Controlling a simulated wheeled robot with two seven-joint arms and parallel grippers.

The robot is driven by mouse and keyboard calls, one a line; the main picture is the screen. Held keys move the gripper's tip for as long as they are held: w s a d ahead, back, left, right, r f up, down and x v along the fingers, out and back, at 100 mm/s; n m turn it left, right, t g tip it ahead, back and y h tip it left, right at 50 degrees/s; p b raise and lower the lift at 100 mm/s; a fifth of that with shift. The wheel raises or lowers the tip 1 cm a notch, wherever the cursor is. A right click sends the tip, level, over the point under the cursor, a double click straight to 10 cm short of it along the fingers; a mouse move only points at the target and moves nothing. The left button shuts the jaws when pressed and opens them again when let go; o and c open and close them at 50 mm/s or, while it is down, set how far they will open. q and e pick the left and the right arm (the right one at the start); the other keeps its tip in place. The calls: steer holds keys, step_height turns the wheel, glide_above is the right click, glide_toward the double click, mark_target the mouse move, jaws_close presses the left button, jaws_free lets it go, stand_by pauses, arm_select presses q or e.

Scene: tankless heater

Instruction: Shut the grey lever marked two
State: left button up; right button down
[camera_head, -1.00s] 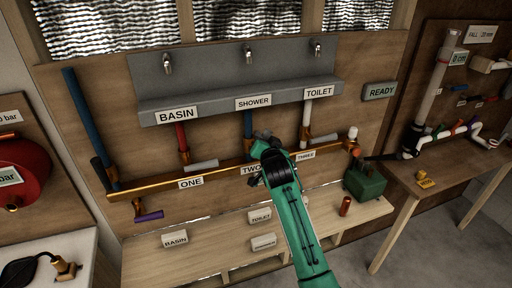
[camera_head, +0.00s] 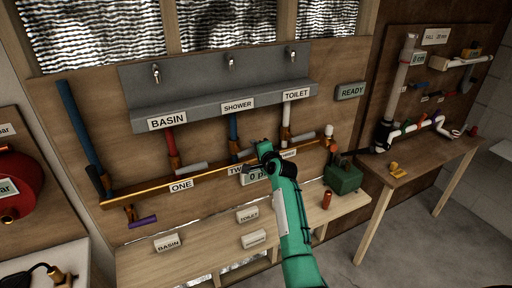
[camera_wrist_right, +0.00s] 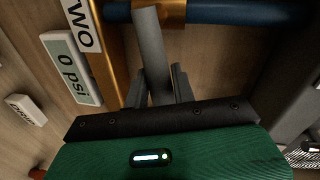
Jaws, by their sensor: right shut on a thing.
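The grey lever marked two (camera_wrist_right: 149,45) stands between the fingers of my right gripper (camera_wrist_right: 162,85) in the right wrist view. It runs roughly across the blue pipe (camera_wrist_right: 230,12), by the brass fitting (camera_wrist_right: 172,12). The gripper is shut on the lever. In the head view, my right gripper (camera_head: 263,152) is at the brass bar, just right of the blue pipe (camera_head: 233,127), and hides much of the lever. The TWO label (camera_wrist_right: 84,22) and a 0 psi gauge (camera_wrist_right: 70,68) lie beside the lever. My left gripper is not in view.
Lever one (camera_head: 191,168) is to the left, on the red pipe's valve. The white pipe (camera_head: 286,118) is to the right. A green box (camera_head: 343,177) and an orange-red cylinder (camera_head: 326,200) stand on the bench below. The grey trough (camera_head: 222,90) is above.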

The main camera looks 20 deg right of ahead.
steer(key=shift+f+m, duration=0.25)
steer(key=shift+m, duration=0.25)
steer(key=shift+f+y, duration=0.2)
steer(key=shift+y, duration=0.1)
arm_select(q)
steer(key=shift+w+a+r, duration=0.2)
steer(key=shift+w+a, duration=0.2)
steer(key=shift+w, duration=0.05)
arm_select(e)
steer(key=shift+f+m, duration=0.1)
steer(key=shift+m, duration=0.2)
steer(key=c, duration=1.2)
jaws_free()
arm_select(q)
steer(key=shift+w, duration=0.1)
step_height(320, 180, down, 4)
steer(key=b, duration=0.3)
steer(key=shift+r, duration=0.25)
arm_select(e)
steer(key=s+r, duration=0.1)
steer(key=s, duration=0.8)
steer(key=s+r, duration=0.1)
steer(key=s, duration=0.3)
steer(key=shift+s+d+r, duration=0.2)
steer(key=shift+d+r, duration=0.1)
